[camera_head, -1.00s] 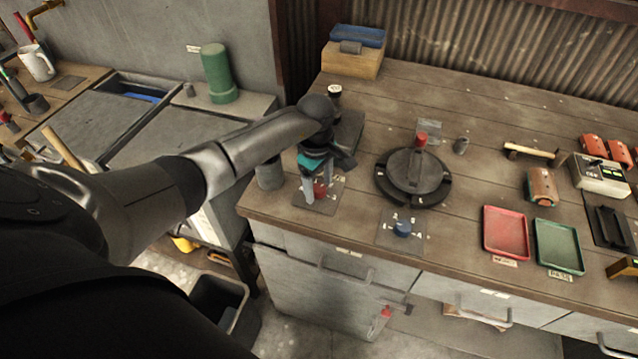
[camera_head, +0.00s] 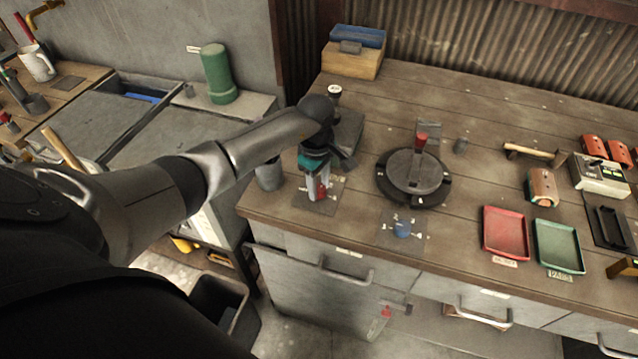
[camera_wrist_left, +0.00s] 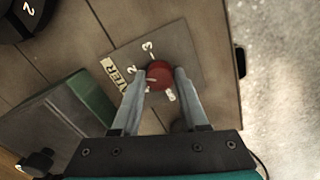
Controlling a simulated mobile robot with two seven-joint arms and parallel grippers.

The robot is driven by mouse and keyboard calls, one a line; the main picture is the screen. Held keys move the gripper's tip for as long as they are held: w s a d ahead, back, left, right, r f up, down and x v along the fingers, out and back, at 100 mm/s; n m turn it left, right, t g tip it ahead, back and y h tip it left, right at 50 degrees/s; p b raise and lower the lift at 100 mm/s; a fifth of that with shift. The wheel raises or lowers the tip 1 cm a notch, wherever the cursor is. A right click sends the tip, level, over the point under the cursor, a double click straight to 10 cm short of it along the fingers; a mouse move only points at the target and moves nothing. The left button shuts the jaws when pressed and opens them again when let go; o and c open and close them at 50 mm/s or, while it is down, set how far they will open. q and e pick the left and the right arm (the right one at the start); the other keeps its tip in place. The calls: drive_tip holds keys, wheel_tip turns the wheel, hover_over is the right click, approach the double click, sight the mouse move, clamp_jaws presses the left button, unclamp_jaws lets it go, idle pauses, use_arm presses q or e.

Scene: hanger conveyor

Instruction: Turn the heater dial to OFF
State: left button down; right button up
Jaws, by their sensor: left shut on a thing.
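The heater dial is a red round knob (camera_wrist_left: 159,75) on a grey plate (camera_wrist_left: 188,50) with a label partly reading "HEATER" and the marks 2 and 3. My left gripper (camera_wrist_left: 160,78) has its two fingers on either side of the knob and is shut on it. In the head view the left gripper (camera_head: 317,192) points down onto the plate (camera_head: 329,205) near the bench's front left corner, and the red knob (camera_head: 322,191) shows partly behind the fingers. The OFF mark is not readable. My right gripper is not in view.
A blue knob (camera_head: 402,228) on its own plate sits to the right. Behind it stands a round dark turntable (camera_head: 413,178) with a red-topped handle. A red tray (camera_head: 506,233) and a green tray (camera_head: 558,246) lie farther right. The bench edge is close in front.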

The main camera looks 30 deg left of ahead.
use_arm(q)
drive_tip(key=shift+n, duration=0.3)
drive_tip(key=n, duration=0.5)
drive_tip(key=shift+w, duration=0.1)
drive_tip(key=n, duration=0.6)
drive_tip(key=shift+n+y, duration=0.3)
drive_tip(key=shift+n, duration=0.1)
drive_tip(key=n, duration=0.6)
drive_tip(key=shift+w+r+g+p, duration=0.1)
drive_tip(key=shift+g+p, duration=0.2)
drive_tip(key=shift+p, duration=0.05)
drive_tip(key=n+p, duration=0.1)
drive_tip(key=n, duration=0.4)
drive_tip(key=shift+n, duration=0.4)
drive_tip(key=shift+c, duration=2.1)
unclamp_jaws()
